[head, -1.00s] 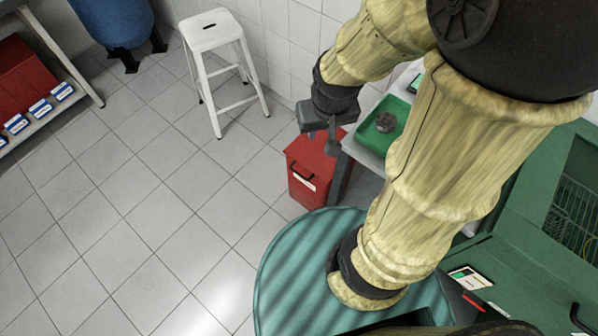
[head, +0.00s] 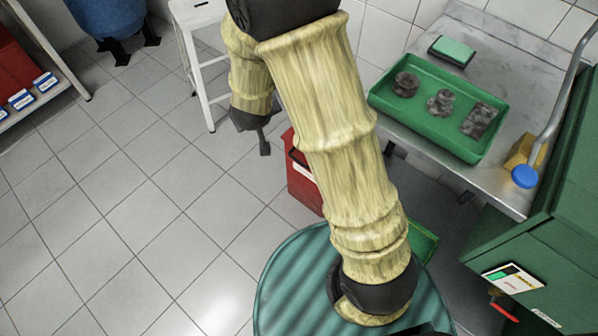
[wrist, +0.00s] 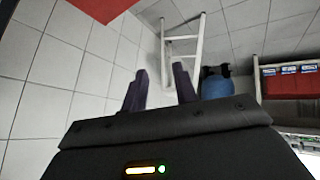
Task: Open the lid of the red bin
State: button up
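The red bin (head: 303,190) stands on the floor beside the bench in the head view, with a pale label and dark handle on its front. My arm covers much of its right side and top, so I cannot tell how the lid sits. My gripper (head: 265,148) is to the left of the bin and above the floor, apart from it in the picture. In the wrist view my gripper (wrist: 161,82) is open, with two dark fingers apart and nothing between them. A red surface, probably the bin (wrist: 104,8), shows at the top edge there, beyond the fingers.
A white stool (head: 197,50) stands behind my gripper. The steel bench (head: 510,190) is on the right, holding a green tray (head: 440,148) with metal parts. A blue tank (head: 110,18) and shelf (head: 60,100) are at the left. The tiled floor at the left is clear.

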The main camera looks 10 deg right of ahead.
notch_tip(320, 180, down, 18)
jog(key=a+n+t+h+b, duration=0.15)
jog(key=h+b, duration=0.35)
jog(key=b, duration=0.6)
jog(key=s+f+n+h+b, duration=0.2)
jog(key=s+f+h+b, duration=0.4)
jog(key=f+b, duration=0.3)
notch_tip(320, 180, down, 3)
jog(key=shift+s+a+r+n, duration=0.15)
jog(key=shift+a+r+n, duration=0.05)
jog(key=shift+a+n, duration=0.2)
jog(key=b+x, duration=0.7)
jog(key=x, duration=1)
jog(key=shift+d, duration=0.35)
jog(key=shift+c, duration=0.4)
jog(key=shift+s, duration=0.1)
grip_shut()
